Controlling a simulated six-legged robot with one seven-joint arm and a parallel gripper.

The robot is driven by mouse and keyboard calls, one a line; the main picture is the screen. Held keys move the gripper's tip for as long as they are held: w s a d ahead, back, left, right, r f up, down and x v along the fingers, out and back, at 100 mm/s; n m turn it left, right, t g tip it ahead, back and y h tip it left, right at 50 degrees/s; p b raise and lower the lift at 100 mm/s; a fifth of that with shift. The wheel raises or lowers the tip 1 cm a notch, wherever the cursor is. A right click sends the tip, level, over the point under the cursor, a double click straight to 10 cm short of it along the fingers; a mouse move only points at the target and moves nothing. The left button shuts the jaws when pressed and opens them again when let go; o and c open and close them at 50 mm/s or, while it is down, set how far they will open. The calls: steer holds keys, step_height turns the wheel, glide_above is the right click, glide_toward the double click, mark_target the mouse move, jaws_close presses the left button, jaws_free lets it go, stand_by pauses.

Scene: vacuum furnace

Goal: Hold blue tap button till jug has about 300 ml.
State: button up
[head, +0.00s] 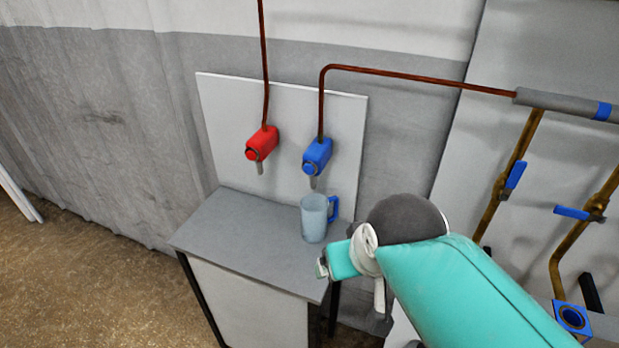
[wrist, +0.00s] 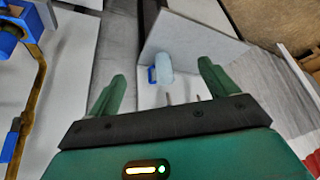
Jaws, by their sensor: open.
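The blue tap (head: 317,155) is mounted on a pale backboard, with a copper pipe running into its top and a spout pointing down. The clear, bluish jug (head: 313,222) with a blue handle stands upright on the grey counter below this tap. Its water level cannot be read. It also shows in the wrist view (wrist: 165,62), beyond my fingers. My gripper (wrist: 162,70) is open and empty. In the head view, my gripper (head: 322,268) is in front of the counter's right side, apart from the tap.
A red tap (head: 262,142) hangs on the same backboard (head: 230,115), left of the blue one. The counter (head: 225,235) is bare left of the jug. Brass pipes with blue valve handles (head: 515,175) stand at the right. The floor at left is open.

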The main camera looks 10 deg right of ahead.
stand_by(0.3)
jaws_close()
stand_by(1.6)
